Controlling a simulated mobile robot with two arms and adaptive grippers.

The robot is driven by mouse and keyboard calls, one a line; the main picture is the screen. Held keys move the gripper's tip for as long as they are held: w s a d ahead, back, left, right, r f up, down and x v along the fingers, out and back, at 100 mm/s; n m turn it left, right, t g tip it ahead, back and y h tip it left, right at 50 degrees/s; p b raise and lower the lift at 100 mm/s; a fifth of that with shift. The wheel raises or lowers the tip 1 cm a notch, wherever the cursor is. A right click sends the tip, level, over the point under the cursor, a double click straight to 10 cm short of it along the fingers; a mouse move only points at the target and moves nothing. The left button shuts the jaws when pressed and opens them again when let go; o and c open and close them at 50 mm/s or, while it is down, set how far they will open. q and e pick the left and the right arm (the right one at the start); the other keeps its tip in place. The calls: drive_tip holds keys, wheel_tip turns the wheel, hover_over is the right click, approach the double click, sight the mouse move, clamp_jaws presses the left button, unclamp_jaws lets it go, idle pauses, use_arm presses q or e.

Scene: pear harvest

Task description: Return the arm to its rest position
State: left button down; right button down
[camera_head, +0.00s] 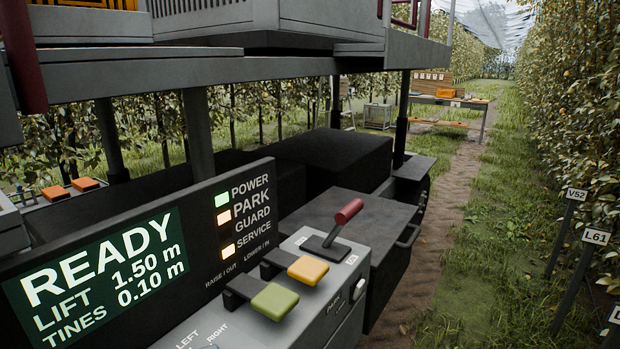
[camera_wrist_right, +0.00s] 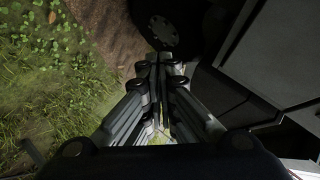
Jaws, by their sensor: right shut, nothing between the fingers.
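My right gripper (camera_wrist_right: 160,60) shows in the right wrist view, with its fingers together and nothing between them. It points down beside the machine's dark side, over the ground near a black wheel (camera_wrist_right: 163,30). Neither gripper nor arm shows in the head view. My left gripper is out of sight in both views.
The head view shows a control panel with a READY display (camera_head: 100,268), a red-handled lever (camera_head: 342,218), a yellow paddle (camera_head: 308,270) and a green paddle (camera_head: 274,301). A raised platform (camera_head: 250,62) hangs above. A grassy row (camera_head: 490,230) with label posts (camera_head: 577,195) lies right.

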drive_tip(key=s+f+n+g, duration=0.3)
drive_tip(key=s+f, duration=0.6)
drive_tip(key=f, duration=0.2)
drive_tip(key=s+d+f+n+g, duration=0.1)
drive_tip(key=s+f+n+g, duration=0.1)
drive_tip(key=s+f, duration=0.4)
drive_tip(key=s+d+f+n+g+h, duration=0.1)
drive_tip(key=s+f+n+g, duration=0.2)
drive_tip(key=s, duration=1.4)
drive_tip(key=s+f+n+g+h, duration=0.1)
drive_tip(key=s+f+n, duration=0.3)
drive_tip(key=s+f, duration=0.5)
drive_tip(key=shift+s+d+n+g, duration=0.3)
drive_tip(key=shift+s+d+g, duration=0.1)
drive_tip(key=shift+s+g, duration=0.65)
drive_tip(key=shift+s+f, duration=0.1)
